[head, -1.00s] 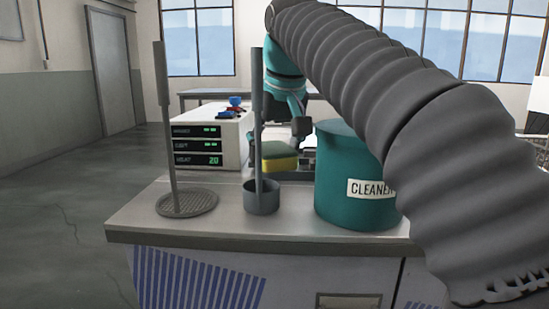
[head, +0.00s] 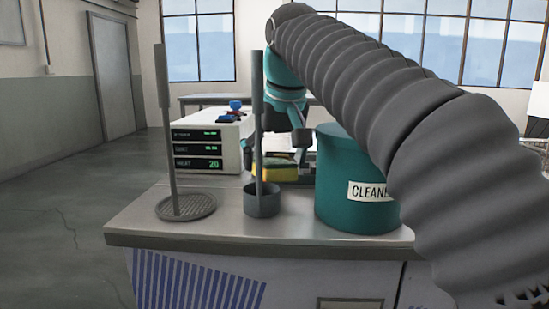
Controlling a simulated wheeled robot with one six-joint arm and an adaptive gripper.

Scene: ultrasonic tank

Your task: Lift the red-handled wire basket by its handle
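I cannot make out the red-handled wire basket in the head view. The area behind the teal cleaner tub (head: 335,190) and my arm is hidden. My gripper (head: 276,153) hangs below my teal wrist, behind the grey rod of a small cup. Its dark fingers stand apart to the left and right, with nothing visible held between them. It is over the back of the bench, just above a yellow and green sponge (head: 272,173).
On the grey bench (head: 150,222) stand a rod on a round perforated disc (head: 186,207) and a rod in a small grey cup (head: 262,204). A white unit (head: 208,150) with displays and small red and blue parts on top is behind them. Bare bench shows at the front.

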